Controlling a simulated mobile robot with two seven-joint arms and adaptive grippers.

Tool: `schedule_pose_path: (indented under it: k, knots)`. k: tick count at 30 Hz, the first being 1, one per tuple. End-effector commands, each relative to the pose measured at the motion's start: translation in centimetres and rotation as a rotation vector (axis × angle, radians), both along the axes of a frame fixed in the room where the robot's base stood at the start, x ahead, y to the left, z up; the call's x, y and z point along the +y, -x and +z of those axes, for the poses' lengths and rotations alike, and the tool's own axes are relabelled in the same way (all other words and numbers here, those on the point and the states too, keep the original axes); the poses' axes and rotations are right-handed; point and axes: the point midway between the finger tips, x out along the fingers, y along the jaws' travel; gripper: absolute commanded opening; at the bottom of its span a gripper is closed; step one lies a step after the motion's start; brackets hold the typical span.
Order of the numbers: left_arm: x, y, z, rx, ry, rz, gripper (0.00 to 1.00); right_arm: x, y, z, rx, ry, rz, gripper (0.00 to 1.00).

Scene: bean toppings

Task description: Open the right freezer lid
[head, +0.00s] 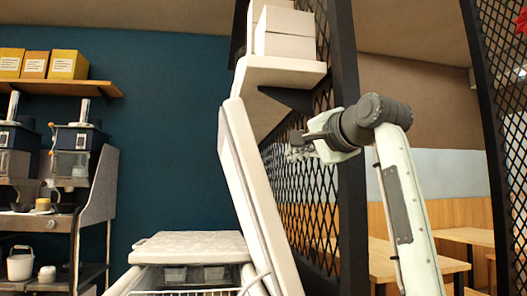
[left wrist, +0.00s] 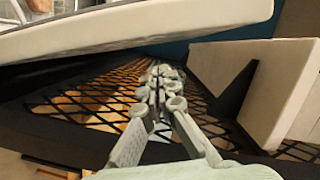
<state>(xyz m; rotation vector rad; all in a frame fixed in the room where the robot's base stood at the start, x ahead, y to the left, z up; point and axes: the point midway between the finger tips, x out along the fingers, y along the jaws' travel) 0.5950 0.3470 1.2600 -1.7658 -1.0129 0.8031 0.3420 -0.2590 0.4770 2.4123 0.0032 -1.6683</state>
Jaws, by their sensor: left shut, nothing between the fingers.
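The right freezer lid (head: 248,185) is a long white panel. It stands raised and steeply tilted, its upper end just below the white wall shelf. In the left wrist view the lid (left wrist: 150,30) spans the top as a pale slab. The left freezer lid (head: 190,246) lies flat on the freezer. My left gripper (head: 292,153) is shut and empty, to the right of the raised lid, beside the black lattice. Its fingers (left wrist: 157,80) point along the lattice in the left wrist view, with a gap to the lid. My right gripper is not in view.
The black lattice screen (head: 346,200) stands close by the gripper. A white shelf (head: 285,70) with white boxes (head: 285,35) is above it; the shelf bracket (left wrist: 240,85) shows in the left wrist view.

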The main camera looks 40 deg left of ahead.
Motion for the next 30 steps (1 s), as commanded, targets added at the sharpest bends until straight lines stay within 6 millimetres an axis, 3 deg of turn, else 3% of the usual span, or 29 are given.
schedule_pose_path:
  k: [2, 5, 19, 24, 30]
  knots:
    - [-0.4, -0.4, 0.3, 0.015, -0.010, 0.001, 0.00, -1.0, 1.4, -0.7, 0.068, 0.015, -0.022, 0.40]
    - [0.2, -0.8, 0.1, 0.018, -0.011, 0.002, 0.00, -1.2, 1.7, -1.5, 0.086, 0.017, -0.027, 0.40]
    - [8.7, -4.9, -0.7, 0.018, -0.012, 0.004, 0.00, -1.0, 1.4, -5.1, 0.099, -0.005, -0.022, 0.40]
    - [9.9, -2.8, -1.8, 0.015, -0.012, 0.002, 0.00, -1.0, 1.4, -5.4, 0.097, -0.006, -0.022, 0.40]
    - [10.7, -1.9, -2.3, 0.016, -0.011, 0.003, 0.00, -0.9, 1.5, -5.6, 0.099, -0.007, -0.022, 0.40]
